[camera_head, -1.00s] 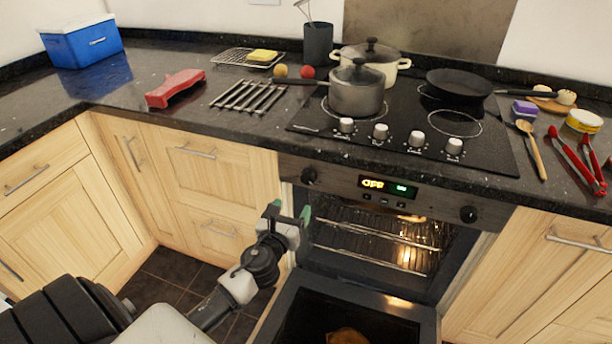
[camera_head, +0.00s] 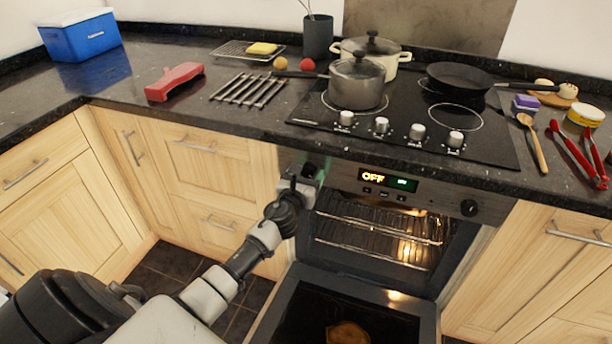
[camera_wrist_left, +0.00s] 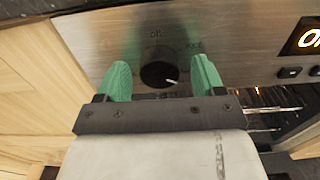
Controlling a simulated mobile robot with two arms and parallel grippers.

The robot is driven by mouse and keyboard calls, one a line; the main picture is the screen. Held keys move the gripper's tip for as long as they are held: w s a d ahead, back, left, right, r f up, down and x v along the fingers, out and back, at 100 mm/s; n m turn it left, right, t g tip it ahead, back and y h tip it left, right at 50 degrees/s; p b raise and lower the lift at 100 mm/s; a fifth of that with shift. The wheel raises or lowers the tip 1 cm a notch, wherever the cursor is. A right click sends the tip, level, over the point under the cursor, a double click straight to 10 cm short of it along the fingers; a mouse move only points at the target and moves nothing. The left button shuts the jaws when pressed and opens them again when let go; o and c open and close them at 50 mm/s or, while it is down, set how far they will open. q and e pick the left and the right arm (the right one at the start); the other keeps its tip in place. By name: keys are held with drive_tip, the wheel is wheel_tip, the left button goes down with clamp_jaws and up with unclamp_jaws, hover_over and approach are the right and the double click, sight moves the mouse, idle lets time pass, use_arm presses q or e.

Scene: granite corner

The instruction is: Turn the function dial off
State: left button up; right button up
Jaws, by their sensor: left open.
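The oven's control panel (camera_head: 425,193) carries a dark round dial at each end. The left dial (camera_wrist_left: 158,68) shows in the left wrist view, with small lettering above and to its right; its white mark points to the lower right. My left gripper (camera_head: 305,177) is at this dial. In the left wrist view its two green fingers (camera_wrist_left: 162,76) are open, one on each side of the dial; I cannot tell if they touch it. In the head view the gripper partly hides this dial. The right dial (camera_head: 469,208) is free. My right gripper is not in view.
The oven display (camera_head: 385,181) reads OFF beside green text. The oven door (camera_head: 420,318) hangs open below, with the racks (camera_head: 375,232) lit inside. Hob knobs (camera_head: 382,125), pots and a pan stand above. Wooden cupboards (camera_head: 210,175) lie to the left.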

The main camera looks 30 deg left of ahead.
use_arm(q)
drive_tip(key=c, duration=0.9)
drive_tip(key=shift+n, duration=0.3)
drive_tip(key=n, duration=0.5)
drive_tip(key=shift+d+b, duration=0.1)
drive_tip(key=shift+b, duration=0.25)
drive_tip(key=n, duration=0.5)
drive_tip(key=shift+n, duration=0.4)
drive_tip(key=n, duration=0.6)
drive_tip(key=shift+r, duration=0.1)
drive_tip(key=n+p, duration=0.1)
drive_tip(key=n, duration=0.5)
drive_tip(key=shift+n, duration=0.5)
